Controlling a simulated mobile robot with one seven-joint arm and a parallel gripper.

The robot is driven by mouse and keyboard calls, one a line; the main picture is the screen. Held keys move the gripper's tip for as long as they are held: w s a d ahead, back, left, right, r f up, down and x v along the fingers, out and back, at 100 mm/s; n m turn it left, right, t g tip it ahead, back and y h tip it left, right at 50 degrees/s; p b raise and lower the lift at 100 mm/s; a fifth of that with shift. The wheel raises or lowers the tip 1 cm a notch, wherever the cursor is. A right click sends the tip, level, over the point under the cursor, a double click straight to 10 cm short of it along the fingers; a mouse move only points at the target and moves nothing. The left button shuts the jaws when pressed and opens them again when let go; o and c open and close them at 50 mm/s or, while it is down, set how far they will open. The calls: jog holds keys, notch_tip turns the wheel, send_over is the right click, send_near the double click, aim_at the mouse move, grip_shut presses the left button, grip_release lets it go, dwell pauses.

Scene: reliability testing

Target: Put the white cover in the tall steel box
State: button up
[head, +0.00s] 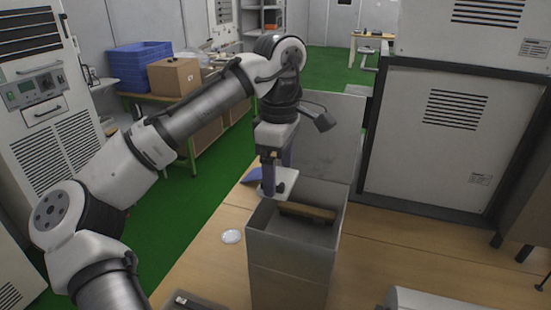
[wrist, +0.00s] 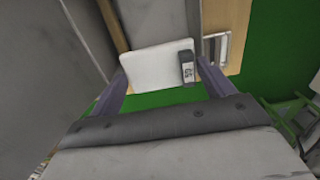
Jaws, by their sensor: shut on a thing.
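My gripper (head: 277,176) points down and is shut on the white cover (head: 290,180), holding it just above the far left part of the rim of the tall steel box (head: 290,262). The box is open at the top, and a brown bar-shaped thing (head: 307,212) shows inside it. In the wrist view the white cover (wrist: 152,66) lies flat between my two fingers, with a small dark grey marked part at its right edge. The bottom of the box is hidden.
A grey panel (head: 335,135) stands upright behind the box. A round white disc (head: 231,236) lies on the wooden table (head: 205,262) left of the box. A large grey cabinet (head: 440,135) stands at right. A blue crate (head: 140,66) and cardboard box (head: 175,77) are on a back table.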

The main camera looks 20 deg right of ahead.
jog(key=shift+s+f, duration=0.15)
jog(key=shift+f, duration=0.15)
notch_tip(320, 180, down, 12)
jog(key=b, duration=0.6)
jog(key=shift+f+b, duration=1.4)
jog(key=o, duration=0.9)
jog(key=shift+r, duration=0.1)
notch_tip(320, 180, up, 14)
jog(key=shift+f, duration=0.15)
